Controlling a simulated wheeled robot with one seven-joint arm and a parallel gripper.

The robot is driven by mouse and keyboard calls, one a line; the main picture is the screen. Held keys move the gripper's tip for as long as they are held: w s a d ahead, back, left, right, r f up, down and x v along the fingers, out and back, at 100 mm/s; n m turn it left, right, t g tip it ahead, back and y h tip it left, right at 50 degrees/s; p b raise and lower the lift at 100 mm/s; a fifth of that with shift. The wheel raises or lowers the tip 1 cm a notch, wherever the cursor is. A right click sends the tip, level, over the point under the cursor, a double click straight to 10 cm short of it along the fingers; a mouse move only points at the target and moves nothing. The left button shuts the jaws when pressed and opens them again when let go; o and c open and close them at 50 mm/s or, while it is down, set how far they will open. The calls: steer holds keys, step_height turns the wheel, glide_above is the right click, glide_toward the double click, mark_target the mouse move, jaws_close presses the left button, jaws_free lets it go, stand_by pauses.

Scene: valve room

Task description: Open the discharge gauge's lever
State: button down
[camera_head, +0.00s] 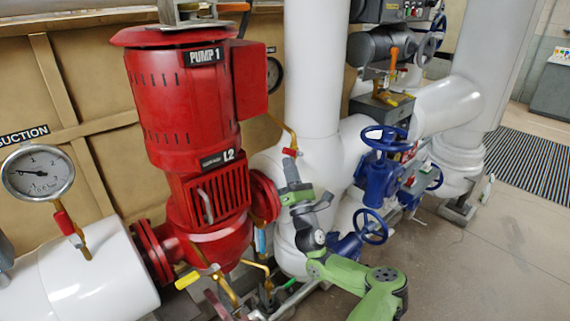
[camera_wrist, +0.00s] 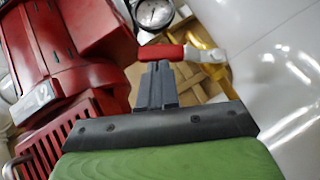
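The discharge gauge (camera_head: 275,74) is partly hidden behind the red pump. Its white dial (camera_wrist: 154,13) shows at the top of the wrist view. A brass pipe (camera_head: 281,126) runs down from it to a small valve with a red lever (camera_head: 290,152). In the wrist view the red lever (camera_wrist: 158,53) lies crosswise, with the silver valve body (camera_wrist: 205,54) at its right. My gripper (camera_head: 291,165) points up just below the lever. Its dark fingers (camera_wrist: 157,68) are together, with their tips at the lever's lower edge; I cannot tell whether they touch it.
The red pump (camera_head: 185,110) stands close on the left, and a white vertical pipe (camera_head: 314,70) behind on the right. Blue handwheels (camera_head: 385,138) are right of my arm. The suction gauge (camera_head: 38,172) with its own red lever (camera_head: 63,222) is far left.

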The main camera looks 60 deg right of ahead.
mark_target(293, 153)
steer(key=shift+s+d+r+p, duration=0.1)
steer(key=shift+d+r+p, duration=0.1)
steer(key=shift+r+p, duration=0.45)
steer(key=shift+w+d+r+p, duration=0.1)
steer(key=shift+d+r+p, duration=0.15)
steer(key=shift+r+p, duration=0.4)
steer(key=shift+s+d+r+p, duration=0.1)
steer(key=shift+d+r+p, duration=0.1)
steer(key=shift+r+p, duration=0.45)
steer(key=shift+s+d+r+p, duration=0.15)
steer(key=shift+d+r+p, duration=0.3)
steer(key=shift+d+r, duration=0.15)
steer(key=shift+s+d+r+p, duration=0.15)
steer(key=shift+d+r+p, duration=0.25)
steer(key=shift+d+r, duration=0.2)
